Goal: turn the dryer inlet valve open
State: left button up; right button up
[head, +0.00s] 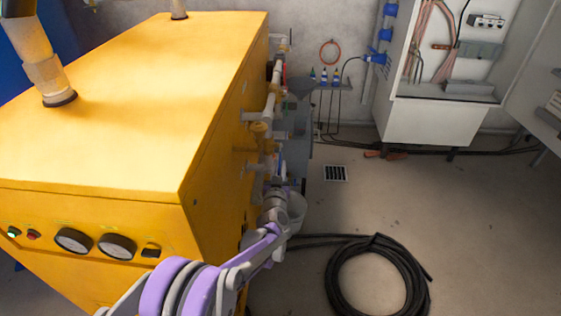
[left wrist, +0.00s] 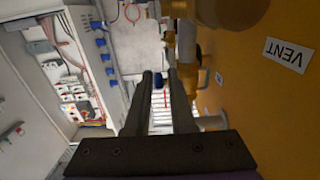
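In the left wrist view, my left gripper (left wrist: 160,76) shows as two dark parallel fingers with a narrow gap between them. A small blue part (left wrist: 158,80) shows in line with the gap; I cannot tell whether it lies between the fingertips or beyond them. Brass fittings (left wrist: 240,14) sit beside the fingers on the yellow side panel. In the head view, my left arm reaches along the yellow machine's right side, close to pipes and a brass-coloured valve body (head: 258,131). I cannot tell which valve is the dryer inlet valve. My right gripper is out of view.
The yellow machine (head: 130,90) fills the left, with gauges (head: 117,246) on its front. A VENT label (left wrist: 288,54) is on its side. An open electrical cabinet (head: 440,119) stands at the back. A coiled black hose (head: 336,296) lies on otherwise largely clear floor to the right.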

aim_at(280, 160)
pick_arm(q)
jog(key=shift+w, duration=1.9)
grip_shut()
